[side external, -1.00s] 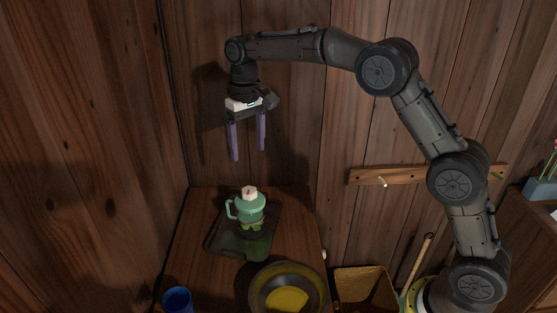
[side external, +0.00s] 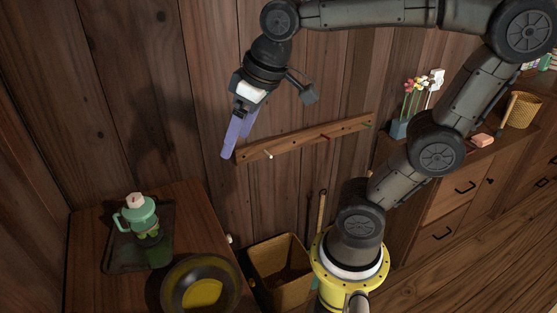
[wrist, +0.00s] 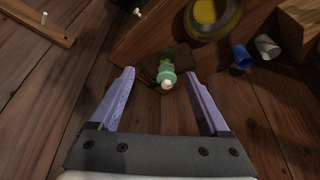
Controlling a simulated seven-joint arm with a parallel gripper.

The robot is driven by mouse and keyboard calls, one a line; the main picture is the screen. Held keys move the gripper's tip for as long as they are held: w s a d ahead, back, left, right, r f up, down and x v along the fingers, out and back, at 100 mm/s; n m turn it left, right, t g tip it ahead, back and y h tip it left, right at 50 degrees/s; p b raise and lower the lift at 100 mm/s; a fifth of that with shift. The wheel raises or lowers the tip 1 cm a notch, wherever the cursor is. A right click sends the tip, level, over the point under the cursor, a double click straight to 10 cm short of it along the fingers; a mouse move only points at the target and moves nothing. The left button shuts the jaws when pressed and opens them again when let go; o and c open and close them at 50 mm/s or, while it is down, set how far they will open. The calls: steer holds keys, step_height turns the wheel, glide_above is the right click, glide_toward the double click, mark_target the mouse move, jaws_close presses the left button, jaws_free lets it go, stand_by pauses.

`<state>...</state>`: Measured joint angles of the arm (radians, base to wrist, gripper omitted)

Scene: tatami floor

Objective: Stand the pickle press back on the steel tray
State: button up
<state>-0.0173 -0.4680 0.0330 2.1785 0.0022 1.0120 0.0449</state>
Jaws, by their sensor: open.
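The pickle press (side external: 141,216) has a green lid with a pale knob, a side handle and a see-through green body. It appears upright, on or over the dark tray (side external: 118,262) on the wooden cabinet top; its base is hard to make out. In the wrist view, the press (wrist: 166,74) shows from above between the fingers, with the dark tray (wrist: 182,54) behind it. My gripper (side external: 235,147) is open and empty, its purple fingers high above and right of the press, not touching it. The gripper also shows in the wrist view (wrist: 159,73).
A dark bowl with a yellow inside (side external: 203,290) stands right of the tray. A blue cup (wrist: 241,56) and a white cup (wrist: 267,46) are near it. A peg rail (side external: 305,138) is on the wall. A bin (side external: 280,272) stands on the floor.

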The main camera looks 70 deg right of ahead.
steer(key=s+f+t, duration=0.1)
steer(key=s+f, duration=0.3)
steer(key=s, duration=0.3)
steer(key=shift+s+d+f, duration=0.25)
steer(key=shift+f, duration=0.1)
stand_by(0.8)
